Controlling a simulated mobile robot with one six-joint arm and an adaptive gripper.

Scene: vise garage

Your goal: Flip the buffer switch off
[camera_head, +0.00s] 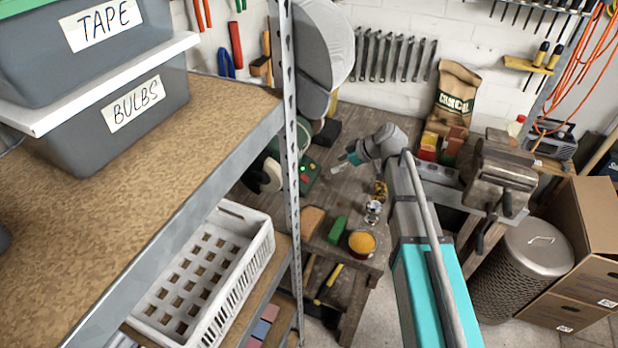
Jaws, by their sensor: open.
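The buffer (309,183) stands on the workbench behind the shelf post, with a green body and a pale round wheel (270,174) at its left. The post hides part of it. Small red and green spots (304,168) show on its front, and I cannot tell from them how the switch is set. My gripper (338,170) is open and empty, just right of the buffer and over the bench, pointing toward it. A small gap seems to lie between them; contact cannot be made out at this size.
The workbench (330,205) also bears a green block (337,229), a tin with orange contents (361,243) and a small jar (373,211). A metal shelf post (291,150) stands at the left. A vise (497,180) is at the right.

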